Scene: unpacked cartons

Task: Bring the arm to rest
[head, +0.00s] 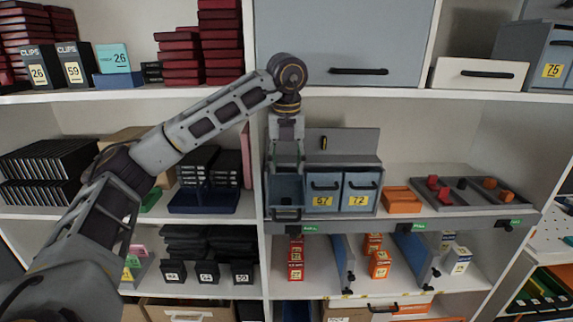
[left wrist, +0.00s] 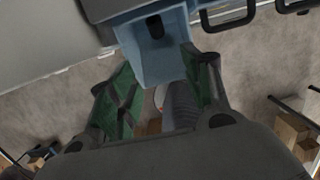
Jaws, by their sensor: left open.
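My left arm (head: 213,117) reaches in from the left, bends at a dark joint and points down at the shelf unit. My left gripper (head: 287,165) hangs over the leftmost blue drawer (head: 285,193) of a small drawer unit. That drawer looks pulled out, with its handle (head: 286,215) lower and nearer than the others. In the left wrist view, the green-padded fingers of the left gripper (left wrist: 158,92) are apart. A blue drawer body (left wrist: 155,60) shows just beyond and partly between them; I cannot tell whether they touch it. My right gripper is not in view.
Closed blue drawers labelled 57 (head: 323,202) and 72 (head: 359,201) stand beside it. To the right are an orange bin (head: 402,200) and a grey tray (head: 459,201) with small parts. A dark blue tray (head: 204,201) lies left of the upright divider (head: 255,150).

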